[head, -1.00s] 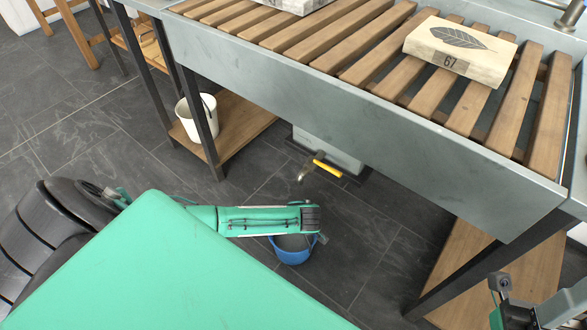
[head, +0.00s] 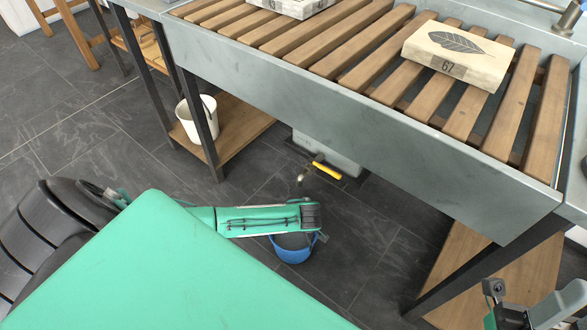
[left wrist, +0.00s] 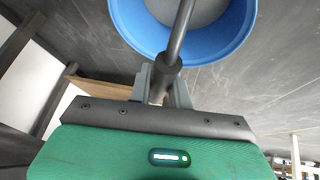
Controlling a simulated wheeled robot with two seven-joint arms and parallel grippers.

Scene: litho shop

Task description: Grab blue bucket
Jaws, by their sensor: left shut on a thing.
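The blue bucket (head: 294,252) is low near the floor in the head view, partly covered by my left forearm. In the left wrist view the bucket (left wrist: 243,32) is just beyond the fingers, with its grey inside showing. My left gripper (left wrist: 163,86) is shut on the dark grip of the bucket's handle (left wrist: 178,40), which runs up across the opening. In the head view the left fingers are hidden by the arm. My right gripper (head: 522,312) shows only in part at the lower right corner, well away from the bucket; its fingertips are unclear.
A grey sink table with wooden slats (head: 350,40) spans the upper right, holding a leaf-printed block (head: 457,52). A white bucket (head: 196,117) stands on the low wooden shelf (head: 238,125). Dark floor is clear at left.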

